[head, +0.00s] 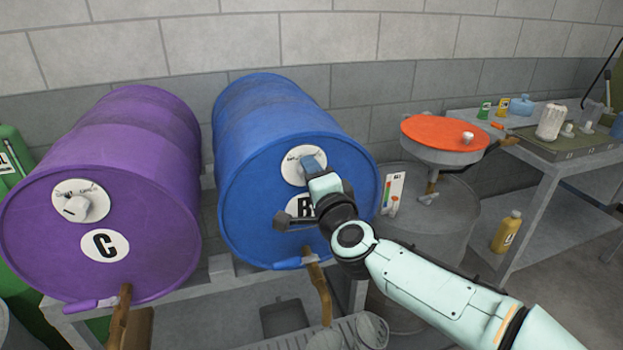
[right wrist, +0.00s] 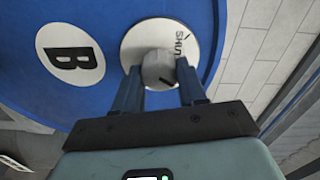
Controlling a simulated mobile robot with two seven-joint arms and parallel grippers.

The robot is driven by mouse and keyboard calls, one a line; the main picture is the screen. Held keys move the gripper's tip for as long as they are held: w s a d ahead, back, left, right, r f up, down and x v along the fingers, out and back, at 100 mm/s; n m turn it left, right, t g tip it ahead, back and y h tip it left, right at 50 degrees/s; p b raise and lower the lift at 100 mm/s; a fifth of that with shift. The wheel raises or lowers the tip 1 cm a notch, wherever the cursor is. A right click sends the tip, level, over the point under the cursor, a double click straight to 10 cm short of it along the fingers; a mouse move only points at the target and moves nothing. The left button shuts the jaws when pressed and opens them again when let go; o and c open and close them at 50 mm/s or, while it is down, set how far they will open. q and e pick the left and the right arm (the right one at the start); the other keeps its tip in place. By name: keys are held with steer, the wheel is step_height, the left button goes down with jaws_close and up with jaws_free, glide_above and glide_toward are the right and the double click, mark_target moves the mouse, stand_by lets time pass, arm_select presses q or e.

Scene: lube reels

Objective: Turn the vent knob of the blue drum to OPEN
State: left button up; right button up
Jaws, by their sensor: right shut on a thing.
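The blue drum (head: 265,130) lies on its side on a rack, its round end facing me. Its white vent dial (head: 293,168) is near the top of that end, partly hidden by my right gripper (head: 314,168). In the right wrist view the dial (right wrist: 131,48) shows the letters SHUT, and the grey vent knob (right wrist: 158,70) sits between the two blue fingers of my right gripper (right wrist: 158,80), which are shut on it. A dark pointer mark shows on the knob. The word OPEN cannot be read there. My left gripper is not in view.
A purple drum (head: 120,190) marked C, with its own dial (head: 80,201), lies to the left. To the right are an orange-topped funnel (head: 447,133) over a grey drum (head: 440,215), a workbench (head: 560,165) and a yellow bottle (head: 507,232). A tap handle hangs below the blue drum.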

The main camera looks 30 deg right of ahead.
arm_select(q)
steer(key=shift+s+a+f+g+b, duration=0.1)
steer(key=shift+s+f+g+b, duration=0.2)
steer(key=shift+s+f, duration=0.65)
arm_select(e)
steer(key=shift+m, duration=1.2)
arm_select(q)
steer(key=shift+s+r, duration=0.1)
arm_select(e)
steer(key=o, duration=1.1)
steer(key=shift+c, duration=0.2)
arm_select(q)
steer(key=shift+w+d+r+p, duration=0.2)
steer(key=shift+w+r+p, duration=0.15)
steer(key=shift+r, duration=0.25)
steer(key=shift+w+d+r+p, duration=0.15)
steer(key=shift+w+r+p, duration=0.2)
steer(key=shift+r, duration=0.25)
arm_select(e)
steer(key=v, duration=1.3)
steer(key=shift+s, duration=0.2)
